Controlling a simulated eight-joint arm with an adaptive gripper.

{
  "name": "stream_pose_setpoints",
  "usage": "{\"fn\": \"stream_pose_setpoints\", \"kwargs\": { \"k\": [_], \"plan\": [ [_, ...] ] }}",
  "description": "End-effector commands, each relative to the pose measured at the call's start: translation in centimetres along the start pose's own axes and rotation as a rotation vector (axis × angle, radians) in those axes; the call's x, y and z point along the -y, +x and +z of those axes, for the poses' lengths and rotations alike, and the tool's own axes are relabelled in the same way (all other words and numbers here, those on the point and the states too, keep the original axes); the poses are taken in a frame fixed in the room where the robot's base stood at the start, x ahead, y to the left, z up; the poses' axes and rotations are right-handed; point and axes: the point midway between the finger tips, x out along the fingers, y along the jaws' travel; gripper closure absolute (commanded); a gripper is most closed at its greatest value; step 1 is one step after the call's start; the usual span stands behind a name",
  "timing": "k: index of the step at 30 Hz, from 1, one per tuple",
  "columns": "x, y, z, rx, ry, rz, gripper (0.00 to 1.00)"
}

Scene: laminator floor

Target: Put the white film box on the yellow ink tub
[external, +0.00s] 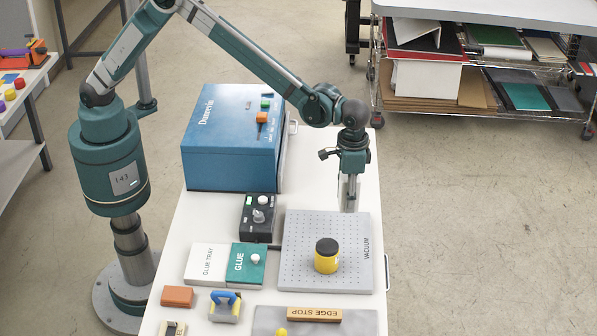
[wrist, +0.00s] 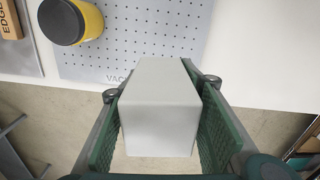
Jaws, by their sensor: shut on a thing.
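The white film box (wrist: 158,108) is between the green pads of my gripper (wrist: 160,125) in the wrist view, and the gripper is shut on it. In the external view my gripper (external: 350,192) points down above the back right part of the vacuum plate, and the box is mostly hidden by the fingers there. The yellow ink tub (external: 326,258) with a black lid stands upright on the vacuum plate, nearer the front than my gripper and apart from it. The tub also shows at the top left of the wrist view (wrist: 90,20).
The grey perforated vacuum plate (external: 300,222) lies on the white table. A blue machine (external: 225,140) stands behind left, with a black control box (external: 258,225) in front of it. A glue tray (external: 208,263) and a wooden edge stop (external: 314,314) lie near the plate.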

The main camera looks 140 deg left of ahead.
Motion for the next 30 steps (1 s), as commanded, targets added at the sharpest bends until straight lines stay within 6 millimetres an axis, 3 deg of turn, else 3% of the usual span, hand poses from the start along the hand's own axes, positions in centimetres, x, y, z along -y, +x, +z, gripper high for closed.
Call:
{"fn": "stream_pose_setpoints", "kwargs": {
  "k": [5,21,30],
  "plan": [
    [-2.1,-1.4,0.8,0.0,0.015,0.0,0.82],
    [-13.4,-8.3,6.6,0.0,0.093,0.002,0.82],
    [-15.0,-9.2,7.5,0.0,0.103,0.003,0.82]
  ]
}}
